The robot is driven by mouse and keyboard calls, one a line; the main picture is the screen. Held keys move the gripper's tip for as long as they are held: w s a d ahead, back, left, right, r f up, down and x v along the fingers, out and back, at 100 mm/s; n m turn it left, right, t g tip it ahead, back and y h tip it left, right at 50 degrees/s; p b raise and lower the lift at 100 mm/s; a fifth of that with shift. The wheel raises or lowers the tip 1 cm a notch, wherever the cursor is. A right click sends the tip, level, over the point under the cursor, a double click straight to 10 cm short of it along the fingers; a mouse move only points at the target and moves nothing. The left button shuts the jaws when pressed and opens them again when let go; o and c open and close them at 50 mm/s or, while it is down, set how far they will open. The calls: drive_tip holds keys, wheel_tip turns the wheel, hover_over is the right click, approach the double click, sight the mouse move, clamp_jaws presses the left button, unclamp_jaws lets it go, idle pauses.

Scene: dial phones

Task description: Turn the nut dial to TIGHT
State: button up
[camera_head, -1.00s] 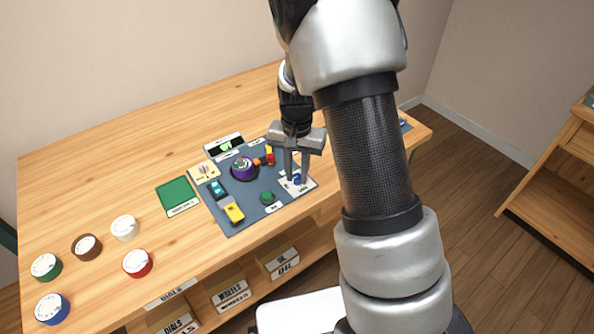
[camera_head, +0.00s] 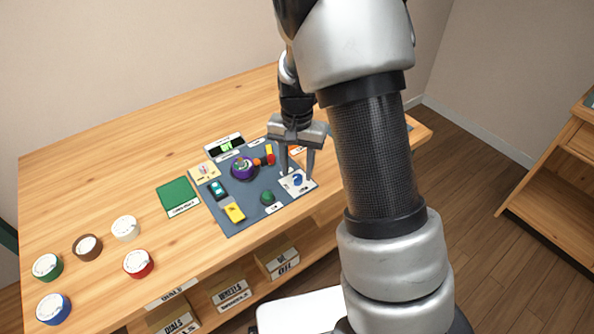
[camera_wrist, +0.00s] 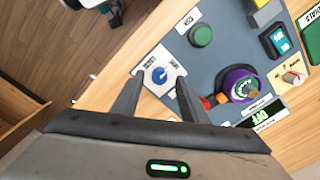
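The nut dial is a small blue knob (camera_head: 298,180) on a white plate at the right front corner of the grey mat. It also shows in the wrist view (camera_wrist: 159,75), with a white mark on top. Small print flanks it on the plate; I cannot read it surely, nor which word the mark faces. My gripper (camera_head: 296,175) points down above the plate, open and empty. In the wrist view its fingertips (camera_wrist: 157,92) are spread on either side of the line to the knob, and the knob shows clear beyond them.
The grey mat (camera_head: 232,218) also bears a purple round unit (camera_head: 243,168), a green button (camera_head: 267,198), a yellow switch (camera_head: 234,212) and a teal one (camera_head: 217,189). A display (camera_head: 224,145) reads OFF. Several loose dials stand at the left. My arm hides the table's right part.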

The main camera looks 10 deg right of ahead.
wheel_tip(320, 180, up, 16)
drive_tip(key=p, duration=0.2)
drive_tip(key=shift+f, duration=0.25)
wheel_tip(320, 180, up, 14)
drive_tip(key=n+t+p, duration=0.2)
drive_tip(key=p, duration=0.4)
hover_over(297, 178)
drive_tip(key=s, duration=0.8)
drive_tip(key=s+r+n+t+p, duration=0.3)
drive_tip(key=s+r+p, duration=0.3)
drive_tip(key=s+r, duration=0.3)
drive_tip(key=s+n, duration=0.1)
drive_tip(key=s, duration=0.3)
drive_tip(key=shift+s+d+t, duration=0.15)
drive_tip(key=shift+d+t, duration=0.1)
drive_tip(key=shift+t, duration=0.05)
